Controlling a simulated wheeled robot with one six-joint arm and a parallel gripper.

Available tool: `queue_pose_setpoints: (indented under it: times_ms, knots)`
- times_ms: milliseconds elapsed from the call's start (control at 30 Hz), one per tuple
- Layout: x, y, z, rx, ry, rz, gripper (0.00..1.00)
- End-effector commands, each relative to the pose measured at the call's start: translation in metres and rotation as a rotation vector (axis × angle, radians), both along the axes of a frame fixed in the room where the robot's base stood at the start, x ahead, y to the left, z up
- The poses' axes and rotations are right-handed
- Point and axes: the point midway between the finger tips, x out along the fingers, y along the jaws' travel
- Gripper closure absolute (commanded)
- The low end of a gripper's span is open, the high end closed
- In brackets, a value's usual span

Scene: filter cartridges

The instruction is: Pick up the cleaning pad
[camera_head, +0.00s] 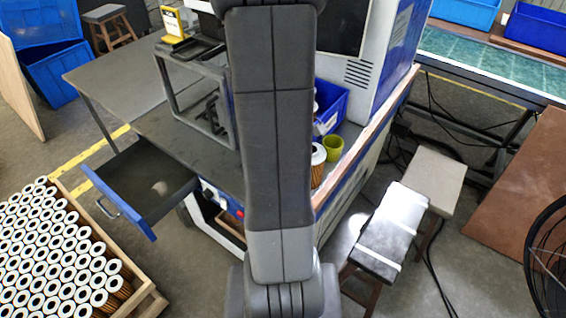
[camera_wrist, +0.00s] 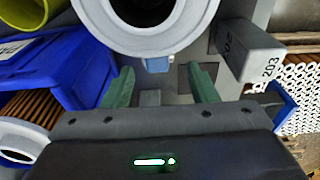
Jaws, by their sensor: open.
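I cannot make out a cleaning pad for certain in either view. In the wrist view my gripper (camera_wrist: 162,85) is open, with its two green fingers apart and nothing clearly held between them. A small blue-grey piece (camera_wrist: 157,65) shows beyond the gap; I cannot tell what it is. A white-ended filter cartridge (camera_wrist: 148,40) fills the top of the wrist view, just beyond the fingers. In the head view my arm covers the middle, and my gripper is hidden.
A blue bin (camera_wrist: 75,65) and a yellow-green cup (camera_wrist: 18,12) are at left in the wrist view; a grey block marked 203 (camera_wrist: 250,50) is at right. In the head view, an open drawer (camera_head: 150,187) juts from the workbench (camera_head: 150,125), near a crate (camera_head: 152,300) of cartridges.

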Motion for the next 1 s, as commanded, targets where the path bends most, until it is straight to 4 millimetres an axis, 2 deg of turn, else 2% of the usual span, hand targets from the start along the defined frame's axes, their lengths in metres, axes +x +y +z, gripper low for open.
queue_pose_setpoints:
  times_ms: [400, 733, 767, 900, 1000]
  knots:
    - [0.006, 0.003, -0.045, 0.000, 0.002, -0.002, 0.47]
    - [0.007, 0.004, -0.050, 0.000, 0.000, -0.001, 0.47]
    - [0.007, 0.004, -0.050, 0.000, 0.000, -0.001, 0.51]
    - [0.007, 0.004, -0.050, 0.000, 0.000, -0.001, 0.79]
    - [0.007, 0.004, -0.050, 0.000, 0.000, -0.001, 0.95]
